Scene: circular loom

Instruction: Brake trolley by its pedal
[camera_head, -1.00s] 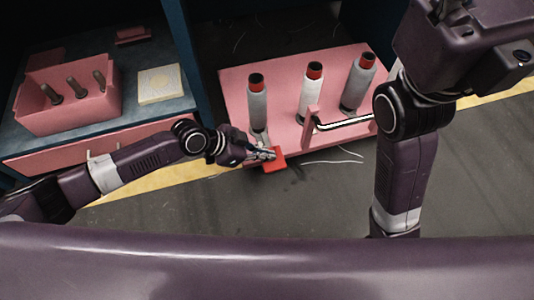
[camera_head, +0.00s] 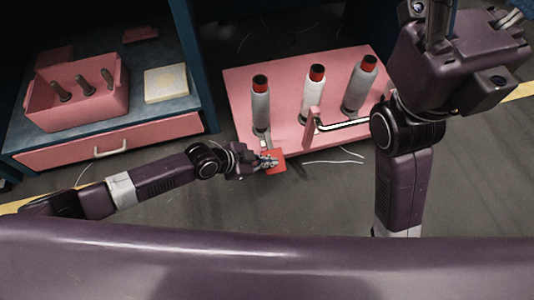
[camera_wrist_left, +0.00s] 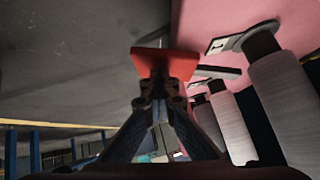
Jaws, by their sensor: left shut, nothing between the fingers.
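The pink trolley (camera_head: 285,126) stands on the floor at the centre of the head view, with a handle bar (camera_head: 343,124) at its near side. Its red pedal (camera_head: 277,162) sticks out at the near left corner; the red pedal also shows in the left wrist view (camera_wrist_left: 165,63). My left gripper (camera_head: 268,161) is shut and empty, with its fingertips at the pedal. In the left wrist view the fingertips (camera_wrist_left: 160,90) overlap the pedal's edge; whether they press on it I cannot tell. My right arm is at the right, its gripper fingers not clearly visible.
Grey bobbins with red tops (camera_head: 261,105) stand on the trolley. A blue bench (camera_head: 140,113) with a pink drawer (camera_head: 110,145) and a pink peg box (camera_head: 80,92) is at the left. Bare floor (camera_head: 300,205) lies in front of the trolley.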

